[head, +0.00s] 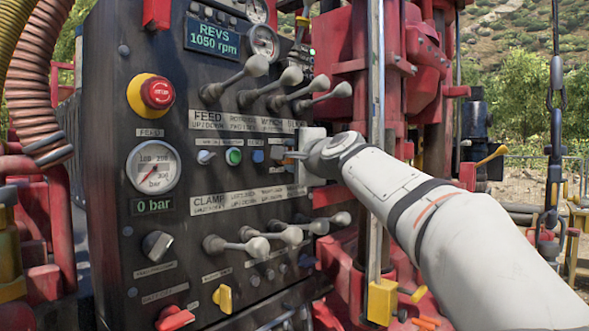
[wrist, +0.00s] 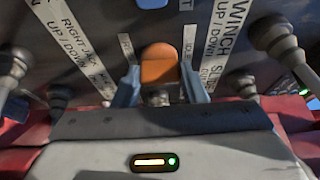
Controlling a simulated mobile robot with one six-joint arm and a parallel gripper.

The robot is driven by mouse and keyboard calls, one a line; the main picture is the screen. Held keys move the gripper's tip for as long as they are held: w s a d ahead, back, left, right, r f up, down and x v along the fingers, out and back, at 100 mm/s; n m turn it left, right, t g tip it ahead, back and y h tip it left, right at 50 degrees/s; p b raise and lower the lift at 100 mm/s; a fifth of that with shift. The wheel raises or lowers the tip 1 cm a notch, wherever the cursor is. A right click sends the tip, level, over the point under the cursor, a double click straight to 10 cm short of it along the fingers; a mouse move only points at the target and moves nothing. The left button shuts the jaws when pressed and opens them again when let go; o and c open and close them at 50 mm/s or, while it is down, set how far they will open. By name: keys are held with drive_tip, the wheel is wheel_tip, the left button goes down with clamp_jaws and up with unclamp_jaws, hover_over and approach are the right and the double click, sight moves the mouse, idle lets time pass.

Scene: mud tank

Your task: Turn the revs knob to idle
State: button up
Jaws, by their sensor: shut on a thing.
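An orange knob (wrist: 159,66) sits between the two blue-grey fingers of my gripper (wrist: 160,88) in the wrist view, and the fingers are shut on it. Its orange tip shows small in the head view, at my gripper (head: 290,156) on the right side of the panel. The label beside it is partly covered, so I cannot read what this knob is for. The REVS display (head: 213,37) at the panel's top reads 1050 rpm.
Grey ball-topped levers (head: 235,79) stand in a row above my gripper, and more levers (head: 252,243) stand below it. A red stop button (head: 158,93) on a yellow base is at left.

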drive_tip(key=shift+f, duration=0.15)
drive_tip(key=o, duration=1)
drive_tip(key=b+v, duration=0.1)
drive_tip(key=v, duration=0.6)
drive_tip(key=shift+s+d+b, duration=0.15)
drive_tip(key=shift+s+b, duration=0.2)
drive_tip(key=shift+b, duration=0.05)
